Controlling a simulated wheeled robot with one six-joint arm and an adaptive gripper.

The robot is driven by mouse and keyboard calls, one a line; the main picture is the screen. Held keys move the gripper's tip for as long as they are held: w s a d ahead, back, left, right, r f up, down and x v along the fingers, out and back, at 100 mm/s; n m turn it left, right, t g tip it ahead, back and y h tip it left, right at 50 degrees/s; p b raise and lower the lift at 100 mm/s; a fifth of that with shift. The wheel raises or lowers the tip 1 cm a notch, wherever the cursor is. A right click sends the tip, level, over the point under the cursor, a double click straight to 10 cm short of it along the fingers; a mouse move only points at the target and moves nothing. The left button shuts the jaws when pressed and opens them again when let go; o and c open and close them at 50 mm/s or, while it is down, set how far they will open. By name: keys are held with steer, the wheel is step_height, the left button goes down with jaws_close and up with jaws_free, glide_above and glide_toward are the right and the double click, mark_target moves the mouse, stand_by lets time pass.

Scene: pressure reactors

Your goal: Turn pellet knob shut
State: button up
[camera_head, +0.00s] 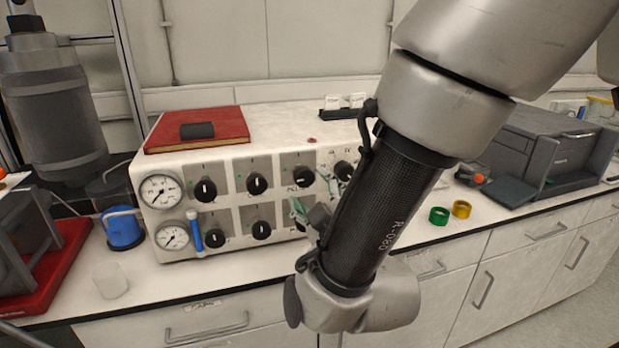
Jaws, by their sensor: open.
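The white control box (175,245) stands on the counter and has two rows of black knobs on its front. The upper row includes a left knob (205,189), a middle knob (257,184) and a right knob (304,176). The labels are too small to read, so I cannot tell which is the pellet knob. My gripper (311,194) is at the right part of the panel, mostly hidden behind my arm. Its greenish fingertips show apart, close to the right knobs. Contact with a knob cannot be seen. A lower-right knob is partly covered.
Two gauges (160,191) and a blue-handled valve (195,232) are at the panel's left. A red book (197,133) lies on top. A blue container (123,229) and a white cup (111,281) stand left.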

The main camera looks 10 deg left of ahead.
mark_target(305, 179)
steer(key=x, duration=0.7)
steer(key=shift+a, duration=0.1)
steer(key=c, duration=1)
